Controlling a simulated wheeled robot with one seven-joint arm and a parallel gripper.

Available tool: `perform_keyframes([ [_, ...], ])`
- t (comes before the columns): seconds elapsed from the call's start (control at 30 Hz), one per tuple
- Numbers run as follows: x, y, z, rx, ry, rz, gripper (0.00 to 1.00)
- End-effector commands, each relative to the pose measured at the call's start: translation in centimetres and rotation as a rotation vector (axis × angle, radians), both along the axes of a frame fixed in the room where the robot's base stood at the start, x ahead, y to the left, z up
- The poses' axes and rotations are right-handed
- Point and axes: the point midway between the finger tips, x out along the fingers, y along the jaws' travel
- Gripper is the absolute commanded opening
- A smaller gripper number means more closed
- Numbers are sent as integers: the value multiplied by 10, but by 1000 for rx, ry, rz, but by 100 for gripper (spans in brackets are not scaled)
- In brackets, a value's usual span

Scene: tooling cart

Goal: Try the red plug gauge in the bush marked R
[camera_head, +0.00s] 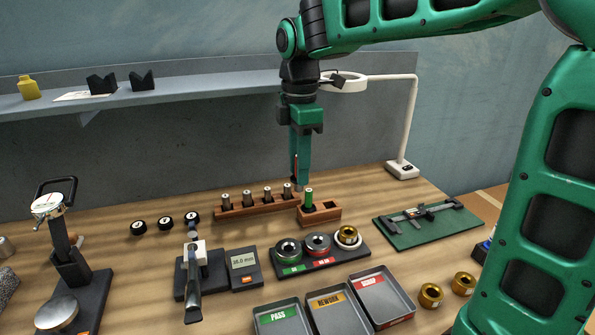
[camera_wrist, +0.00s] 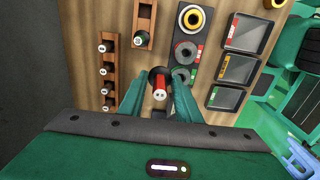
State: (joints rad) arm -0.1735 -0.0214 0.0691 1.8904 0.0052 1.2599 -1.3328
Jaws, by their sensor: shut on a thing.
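My gripper (camera_head: 300,182) is shut on the red plug gauge, above the wooden racks and clear of the bench. In the wrist view the red plug gauge (camera_wrist: 159,84) stands between the fingers with its pale marked end toward the camera; in the head view the fingers mostly hide it. A holder carries a green-labelled grey ring (camera_head: 288,250), a red-labelled grey ring (camera_head: 318,244) and a gold ring (camera_head: 348,237). Two gold bushes (camera_head: 430,295) stand loose at right. Three black round pieces (camera_head: 165,223) with pale marks lie at left. I cannot read an R on any.
A long rack (camera_head: 258,207) holds several grey gauges. A short block (camera_head: 325,214) holds a green gauge (camera_head: 308,197) beside an empty place. A caliper lies on a green mat (camera_head: 408,238). A lamp (camera_head: 410,125) stands behind.

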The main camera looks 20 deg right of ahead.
Motion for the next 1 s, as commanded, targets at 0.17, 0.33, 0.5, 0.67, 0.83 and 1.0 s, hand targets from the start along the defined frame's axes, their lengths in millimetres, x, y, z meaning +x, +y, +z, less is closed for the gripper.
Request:
perform_keyframes([
  [0.17,0,0,8,0,-1,0,4],
  [0.33,0,0,15,0,-1,0,4],
  [0.5,0,0,22,0,-1,0,4],
  [0.67,0,0,25,0,0,0,4],
  [0.83,0,0,25,0,0,0,4],
  [1.0,0,0,25,0,0,0,4],
])
